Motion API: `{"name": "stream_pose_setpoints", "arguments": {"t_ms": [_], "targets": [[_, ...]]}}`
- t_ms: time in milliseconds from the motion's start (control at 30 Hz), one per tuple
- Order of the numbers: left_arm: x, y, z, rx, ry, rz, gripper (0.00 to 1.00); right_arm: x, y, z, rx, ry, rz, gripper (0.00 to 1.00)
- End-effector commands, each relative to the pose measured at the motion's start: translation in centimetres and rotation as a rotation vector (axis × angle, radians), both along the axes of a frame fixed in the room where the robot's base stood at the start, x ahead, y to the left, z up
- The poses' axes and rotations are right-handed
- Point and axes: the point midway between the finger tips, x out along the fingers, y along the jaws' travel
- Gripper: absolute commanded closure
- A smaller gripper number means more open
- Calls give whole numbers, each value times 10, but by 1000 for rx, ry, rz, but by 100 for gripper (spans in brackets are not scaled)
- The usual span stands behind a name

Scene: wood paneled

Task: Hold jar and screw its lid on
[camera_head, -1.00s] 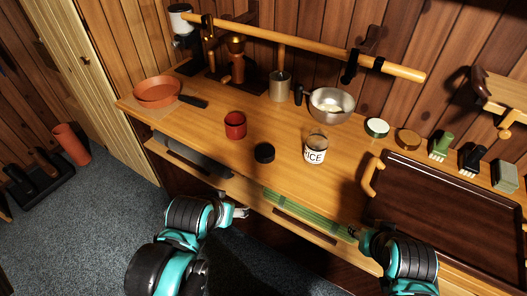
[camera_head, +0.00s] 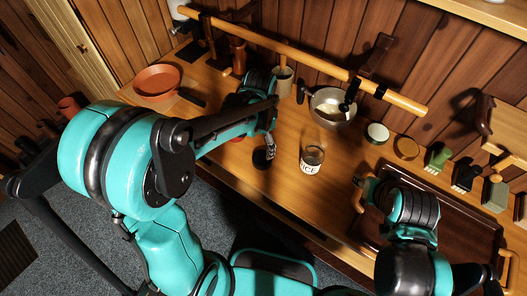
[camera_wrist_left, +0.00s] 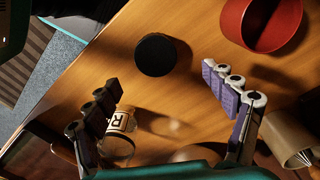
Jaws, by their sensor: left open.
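The glass jar (camera_head: 312,159), with a white label reading ICE in the head view, stands upright on the wooden counter. The flat black lid (camera_head: 261,159) lies on the counter left of it, apart from the jar. My left gripper (camera_head: 269,143) is over the counter at the lid. In the left wrist view its open fingers (camera_wrist_left: 167,105) are spread wide and empty, with the lid (camera_wrist_left: 155,55) beyond the gap between them. The jar (camera_wrist_left: 119,122) shows partly behind the left-hand finger. My right arm (camera_head: 405,208) is over the tray's left side; its fingers are not clear.
A red cup (camera_wrist_left: 262,22) stands near the lid. A metal bowl (camera_head: 332,107) and a metal cup (camera_head: 283,80) stand behind. A dark tray (camera_head: 455,215) with wooden handles lies right of the jar. A wooden rail (camera_head: 300,58) crosses the back.

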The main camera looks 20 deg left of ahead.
Motion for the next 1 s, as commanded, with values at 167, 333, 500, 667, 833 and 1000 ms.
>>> {"name": "stream_pose_setpoints", "arguments": {"t_ms": [167, 333, 500, 667, 833, 1000], "targets": [[0, 0, 0, 0, -1, 2, 16, 0, 0, -1, 0, 0, 0, 60], [0, 0, -11, 0, -1, 2, 16, 0, 0, -5, 0, 0, 0, 60], [0, 0, -27, -1, -2, 3, 16, 0, 0, -10, 0, 0, 0, 60], [0, 0, -26, -1, -2, 3, 16, 0, 0, -9, 0, 0, 0, 60], [-1, -1, -33, -1, -2, 3, 16, 0, 0, -13, 0, 0, 0, 60], [-5, -6, -61, 0, -3, 3, 16, 0, 0, -26, 0, 0, 0, 60]]}}
